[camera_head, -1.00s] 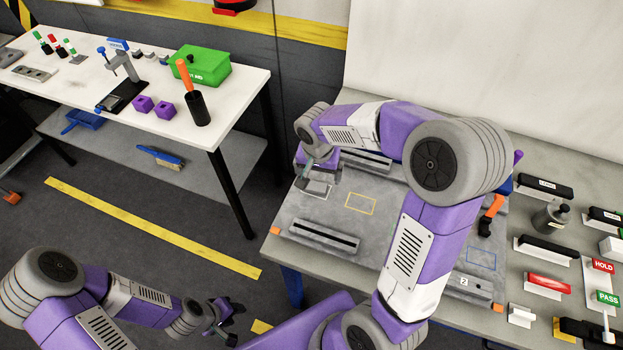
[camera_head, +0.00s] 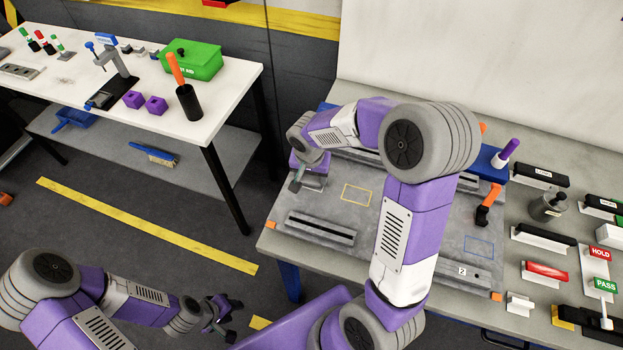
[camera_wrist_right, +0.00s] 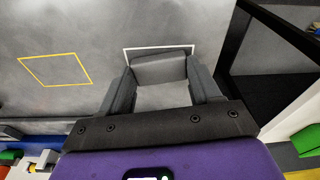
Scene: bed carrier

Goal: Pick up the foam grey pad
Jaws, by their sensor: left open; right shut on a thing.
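The foam grey pad (camera_wrist_right: 160,92) is a flat, light grey block. In the wrist view it sits between the two dark fingers of my right gripper (camera_wrist_right: 162,78), which is shut on it. A white outline (camera_wrist_right: 158,48) on the fixture shows just beyond the pad. In the head view my right gripper (camera_head: 298,184) is low at the fixture's left end, and a bit of the pad (camera_head: 315,182) shows beside it. I cannot tell whether the pad is clear of the surface. My left gripper (camera_head: 226,314) is open and empty over the floor, away from the bench.
The grey fixture plate (camera_head: 328,212) has a yellow outline (camera_head: 356,195), slotted rails and orange corners. Labelled blocks, a red block (camera_head: 547,271) and a HOLD/PASS stand (camera_head: 597,268) occupy the bench's right side. A white table with a green box (camera_head: 192,62) stands at left.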

